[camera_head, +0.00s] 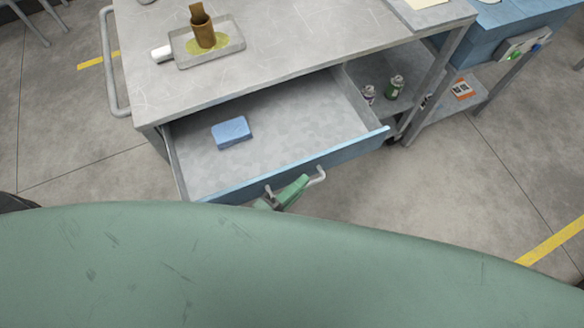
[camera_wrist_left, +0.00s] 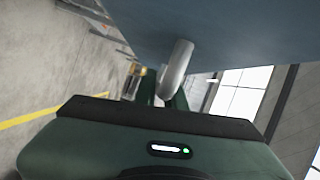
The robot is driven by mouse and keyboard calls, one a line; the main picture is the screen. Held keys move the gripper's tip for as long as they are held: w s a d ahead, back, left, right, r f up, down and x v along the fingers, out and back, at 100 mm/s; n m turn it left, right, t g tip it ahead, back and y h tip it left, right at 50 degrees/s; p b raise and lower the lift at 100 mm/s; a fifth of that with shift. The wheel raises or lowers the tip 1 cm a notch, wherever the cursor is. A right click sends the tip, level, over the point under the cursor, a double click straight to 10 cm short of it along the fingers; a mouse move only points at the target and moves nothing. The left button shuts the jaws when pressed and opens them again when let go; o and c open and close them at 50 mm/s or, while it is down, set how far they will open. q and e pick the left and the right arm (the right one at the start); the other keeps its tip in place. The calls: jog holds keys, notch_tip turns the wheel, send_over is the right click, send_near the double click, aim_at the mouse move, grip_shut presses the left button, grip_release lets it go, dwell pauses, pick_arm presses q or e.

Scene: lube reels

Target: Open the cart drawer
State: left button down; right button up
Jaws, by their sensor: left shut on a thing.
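The cart drawer (camera_head: 290,115) is pulled well out of the grey cart (camera_head: 300,35), and its inside shows from above. A blue block (camera_head: 231,132) lies in it. The drawer has a blue front with a grey bar handle (camera_head: 319,176). My left gripper (camera_head: 290,192) is at that handle, shut on it. In the left wrist view the handle (camera_wrist_left: 176,70) stands between the gripper's fingers, close to the blue drawer front (camera_wrist_left: 230,35). My right gripper is not seen.
A grey tray (camera_head: 190,62) with a brown container (camera_head: 202,28) and yellowish liquid sits on the cart top. A white bottle lies beside it. Cans (camera_head: 395,87) stand on the lower shelf. A blue bench (camera_head: 515,30) is at right. My green body covers the foreground.

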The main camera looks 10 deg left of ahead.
pick_arm(q)
jog(key=shift+s+d, duration=0.35)
jog(key=shift+s, duration=0.1)
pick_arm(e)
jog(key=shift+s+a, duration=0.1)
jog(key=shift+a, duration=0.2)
pick_arm(q)
jog(key=c, duration=1.5)
grip_release()
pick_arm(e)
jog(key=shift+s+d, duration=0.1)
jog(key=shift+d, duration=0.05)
pick_arm(q)
jog(key=shift+s, duration=0.1)
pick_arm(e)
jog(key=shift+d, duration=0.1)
pick_arm(q)
jog(key=b+v, duration=0.1)
jog(key=v, duration=0.6)
jog(key=shift+s+a+b, duration=0.2)
jog(key=shift+s+b, duration=0.05)
jog(key=shift+b, duration=0.05)
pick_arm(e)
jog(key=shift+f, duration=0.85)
